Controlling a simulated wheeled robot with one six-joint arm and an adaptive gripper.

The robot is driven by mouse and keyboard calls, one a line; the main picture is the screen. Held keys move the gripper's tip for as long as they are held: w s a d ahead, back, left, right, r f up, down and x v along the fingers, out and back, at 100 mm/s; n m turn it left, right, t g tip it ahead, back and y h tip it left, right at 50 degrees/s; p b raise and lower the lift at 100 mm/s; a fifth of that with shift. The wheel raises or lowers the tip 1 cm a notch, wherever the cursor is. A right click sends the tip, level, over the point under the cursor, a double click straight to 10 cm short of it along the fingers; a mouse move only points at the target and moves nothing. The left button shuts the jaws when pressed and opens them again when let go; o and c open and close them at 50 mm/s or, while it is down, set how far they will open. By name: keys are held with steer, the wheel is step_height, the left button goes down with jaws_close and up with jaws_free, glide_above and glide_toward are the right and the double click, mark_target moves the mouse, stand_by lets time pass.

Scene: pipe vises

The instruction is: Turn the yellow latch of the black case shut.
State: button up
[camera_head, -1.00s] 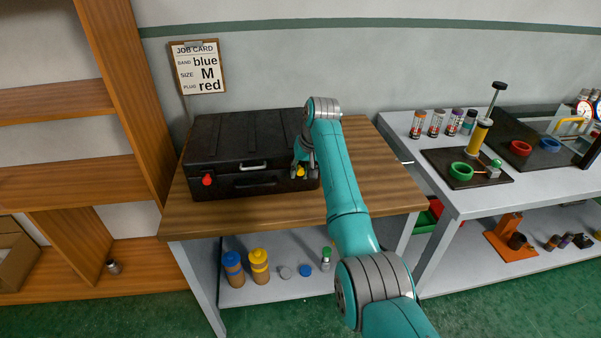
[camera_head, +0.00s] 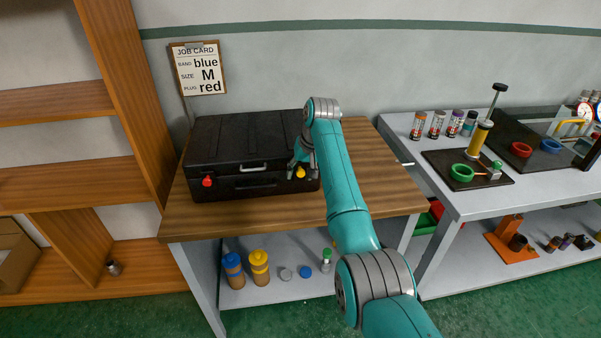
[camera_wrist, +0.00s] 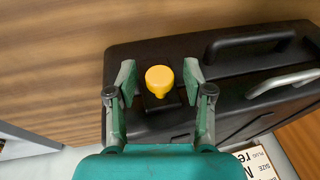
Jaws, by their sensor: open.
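The black case (camera_head: 225,150) lies closed on the wooden workbench, its front toward me. The yellow latch (camera_head: 300,172) is on the right part of its front face, and a red latch (camera_head: 208,181) is on the left part. In the wrist view the yellow latch (camera_wrist: 159,79) has a round knob with a short stem pointing toward my gripper's side. My gripper (camera_wrist: 159,82) is open, with one finger on each side of the yellow knob and a gap visible on both sides. In the head view my gripper (camera_head: 299,166) is at the case's front right, partly hiding it.
The case's handles (camera_wrist: 248,45) stick out to the right of the gripper in the wrist view. The wooden bench top (camera_head: 375,180) is clear right of the case. A job card (camera_head: 197,69) hangs on the wall behind. A second bench (camera_head: 440,205) with parts stands at right.

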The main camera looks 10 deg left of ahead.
steer(key=v, duration=1.2)
